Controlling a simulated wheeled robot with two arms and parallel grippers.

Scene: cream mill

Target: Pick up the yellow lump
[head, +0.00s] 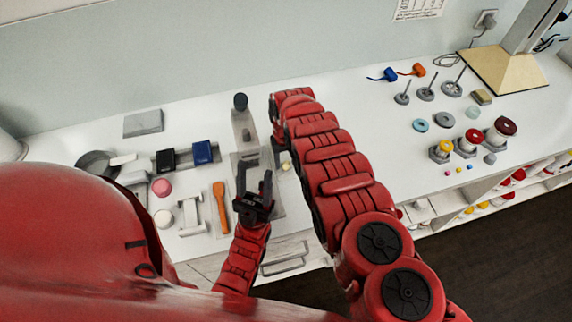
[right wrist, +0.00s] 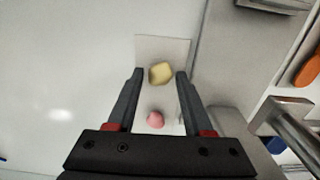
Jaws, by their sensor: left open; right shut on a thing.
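The yellow lump (right wrist: 161,73) is between the fingertips of my right gripper (right wrist: 159,74) in the right wrist view, over a pale rectangular sheet or plate (right wrist: 176,47). My right gripper is shut on it, though contact with each finger is hard to make out. A pink lump (right wrist: 155,119) lies nearer the palm in the right wrist view. My left gripper (head: 254,171) is open and empty, pointing away over the grey-topped area at the table's front.
An orange spatula-like tool (head: 219,206), a white bracket (head: 192,214), a blue block (head: 203,152) and a black block (head: 166,160) stand left of my left gripper. A grey post (head: 241,118) stands behind it.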

